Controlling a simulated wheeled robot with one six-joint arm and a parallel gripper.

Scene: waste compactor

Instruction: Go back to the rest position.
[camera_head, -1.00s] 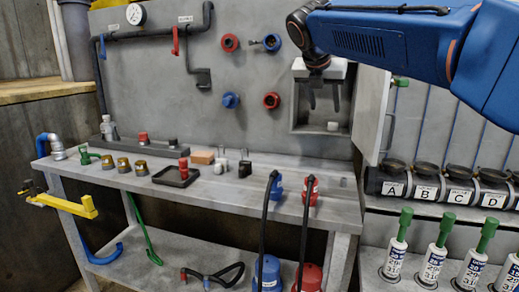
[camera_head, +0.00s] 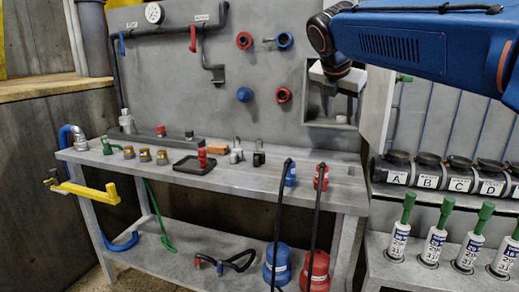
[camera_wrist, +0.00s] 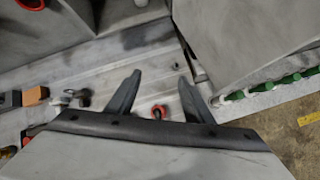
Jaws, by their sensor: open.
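My gripper (camera_wrist: 160,77) is open and empty in the wrist view, with its two dark fingers spread apart above the bench. In the head view my arm reaches in from the upper right. The pale body of my gripper (camera_head: 338,78) is in front of the grey wall niche (camera_head: 312,105); its fingers are hard to make out there. A red-topped thing (camera_wrist: 159,111) shows below and between the fingers in the wrist view.
The grey workbench (camera_head: 235,183) carries a black tray (camera_head: 194,165) and several small parts. A yellow handle (camera_head: 88,192) juts out at its left. Green-handled white cylinders (camera_head: 434,244) stand at right below holders labelled A to D. An open door (camera_head: 378,105) stands beside the niche.

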